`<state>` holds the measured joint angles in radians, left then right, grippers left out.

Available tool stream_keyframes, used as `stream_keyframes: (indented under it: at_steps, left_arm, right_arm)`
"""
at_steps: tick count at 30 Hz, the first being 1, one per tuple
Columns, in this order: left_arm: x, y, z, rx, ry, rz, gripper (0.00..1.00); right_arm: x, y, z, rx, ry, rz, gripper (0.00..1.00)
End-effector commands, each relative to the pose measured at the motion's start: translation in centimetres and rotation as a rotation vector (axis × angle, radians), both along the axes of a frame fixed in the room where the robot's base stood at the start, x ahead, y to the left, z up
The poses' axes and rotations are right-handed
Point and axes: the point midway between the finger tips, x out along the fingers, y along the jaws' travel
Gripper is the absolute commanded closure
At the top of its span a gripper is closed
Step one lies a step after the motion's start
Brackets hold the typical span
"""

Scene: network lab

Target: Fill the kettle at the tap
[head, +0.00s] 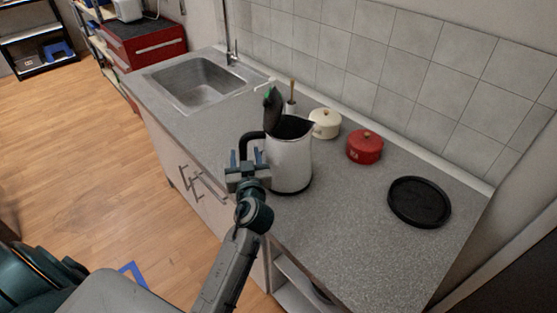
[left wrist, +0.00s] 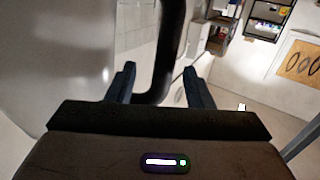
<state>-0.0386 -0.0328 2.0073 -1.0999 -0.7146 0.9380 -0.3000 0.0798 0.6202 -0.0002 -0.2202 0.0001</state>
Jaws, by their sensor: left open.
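The kettle (head: 289,165) stands upright on the grey counter, pale metal with a dark rim, its black lid (head: 272,110) raised. Its black handle (head: 250,140) faces left; the handle also shows in the left wrist view (left wrist: 166,50), beside the pale kettle body (left wrist: 75,60). My left gripper (head: 245,157) is open at the handle. In the left wrist view, the handle appears between the two fingers (left wrist: 160,85); contact cannot be told. The tap (head: 232,52) rises behind the steel sink (head: 160,78), farther along the counter. My right gripper is not in view.
A cream pot (head: 325,124) and a red pot (head: 365,148) stand right of the kettle near the tiled wall. A black round plate (head: 418,203) lies farther right. A wooden-handled brush (head: 291,100) stands behind the kettle. The counter (head: 345,225) in front is clear.

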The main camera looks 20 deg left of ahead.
Motion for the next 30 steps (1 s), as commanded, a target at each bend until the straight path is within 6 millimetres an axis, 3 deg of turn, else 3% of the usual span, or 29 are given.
stream_keyframes:
  at_steps: [1, 6, 11, 18, 25, 30]
  left_arm:
    - [0.5, 0.5, 0.7, 0.004, 0.001, 0.000, 0.53]
    - [2.2, 1.9, 0.8, 0.004, 0.002, 0.000, 0.53]
    - [3.4, 2.7, 0.4, 0.002, 0.001, 0.000, 0.53]
    - [3.5, 2.8, 0.3, 0.000, 0.000, 0.000, 0.53]
    - [3.5, 2.8, 0.3, 0.000, 0.000, 0.000, 0.96]
    - [3.5, 2.8, 0.3, 0.000, 0.000, 0.000, 1.00]
  right_arm:
    - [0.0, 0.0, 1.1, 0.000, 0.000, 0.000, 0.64]
    - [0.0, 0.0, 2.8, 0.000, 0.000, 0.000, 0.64]
    - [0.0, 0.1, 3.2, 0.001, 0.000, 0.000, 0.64]
    - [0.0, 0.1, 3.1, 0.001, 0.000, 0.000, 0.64]
    - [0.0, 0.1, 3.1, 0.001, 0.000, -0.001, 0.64]
    - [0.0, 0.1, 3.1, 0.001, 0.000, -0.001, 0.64]
